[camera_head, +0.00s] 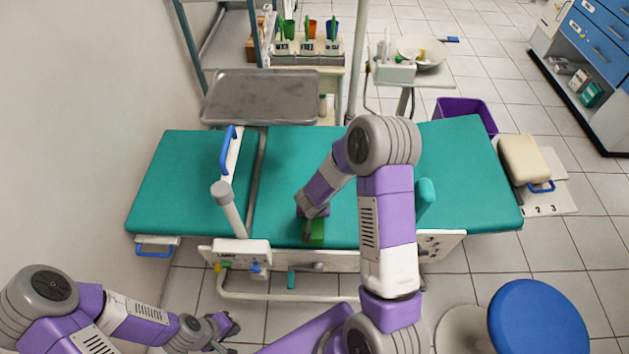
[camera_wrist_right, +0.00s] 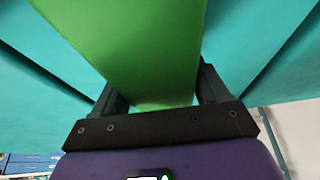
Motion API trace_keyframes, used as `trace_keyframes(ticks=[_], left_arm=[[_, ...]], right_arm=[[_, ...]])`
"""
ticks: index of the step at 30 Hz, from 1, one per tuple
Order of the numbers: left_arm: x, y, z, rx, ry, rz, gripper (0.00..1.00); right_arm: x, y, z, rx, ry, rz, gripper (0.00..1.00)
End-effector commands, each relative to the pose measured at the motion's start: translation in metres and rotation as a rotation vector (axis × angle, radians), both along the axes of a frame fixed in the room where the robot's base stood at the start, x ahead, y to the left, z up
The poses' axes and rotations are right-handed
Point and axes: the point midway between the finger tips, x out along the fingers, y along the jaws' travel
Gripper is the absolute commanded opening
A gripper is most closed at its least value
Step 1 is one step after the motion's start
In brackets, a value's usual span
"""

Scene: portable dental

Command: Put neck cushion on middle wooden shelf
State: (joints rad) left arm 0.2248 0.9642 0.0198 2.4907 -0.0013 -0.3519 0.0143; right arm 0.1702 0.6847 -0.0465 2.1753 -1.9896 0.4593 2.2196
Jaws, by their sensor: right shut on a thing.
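My right gripper (camera_head: 314,238) is shut on a bright green block (camera_head: 317,229), low over the front edge of the teal dental couch. In the right wrist view the green block (camera_wrist_right: 140,45) fills the space between the two dark fingers of the gripper (camera_wrist_right: 165,92). I cannot tell whether this block is the neck cushion. A beige padded cushion (camera_head: 524,158) with a blue handle lies off the couch's right end. My left gripper (camera_head: 231,329) is empty, low at the left near the floor, with its fingers apart. No middle wooden shelf can be made out clearly.
The teal couch (camera_head: 180,185) spans the middle, with a raised white rail (camera_head: 231,160). Behind it are a grey metal tray (camera_head: 262,97), a rack with coloured cups (camera_head: 307,45) and a purple bin (camera_head: 465,110). A blue stool (camera_head: 537,320) stands front right.

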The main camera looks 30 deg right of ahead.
Motion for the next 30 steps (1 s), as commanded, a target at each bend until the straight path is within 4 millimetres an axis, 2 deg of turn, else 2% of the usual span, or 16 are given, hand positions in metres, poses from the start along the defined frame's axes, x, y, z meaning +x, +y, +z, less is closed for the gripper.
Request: trace_keyframes(ticks=[1, 6, 9, 15, 18, 26, 30], left_arm=[[0.0, 0.0, 0.001, 0.0, 0.0, 0.0, 0.0], [0.0, 0.0, 0.011, 0.0, 0.0, 0.0, 0.0], [0.0, 0.0, 0.029, 0.0, 0.0, 0.0, 0.0], [0.0, 0.0, 0.052, 0.0, 0.0, 0.0, 0.0], [0.0, 0.0, 0.054, 0.0, 0.0, 0.0, 0.0], [0.0, 0.0, 0.056, 0.0, 0.0, 0.0, 0.0], [0.0, 0.0, 0.049, 0.0, 0.0, 0.0, 0.0]], right_arm=[[0.013, -0.007, 0.0, -0.002, -0.004, -0.001, 0.36], [0.047, -0.028, 0.003, -0.001, -0.003, 0.0, 0.36], [0.063, -0.039, 0.005, 0.0, 0.001, -0.001, 0.36], [0.094, -0.058, 0.004, 0.003, -0.001, -0.004, 0.36], [0.108, -0.065, 0.002, 0.002, -0.003, -0.002, 0.36], [0.12, -0.073, -0.002, 0.001, 0.0, 0.003, 0.36], [0.119, -0.073, -0.021, 0.002, 0.004, 0.003, 0.36]])
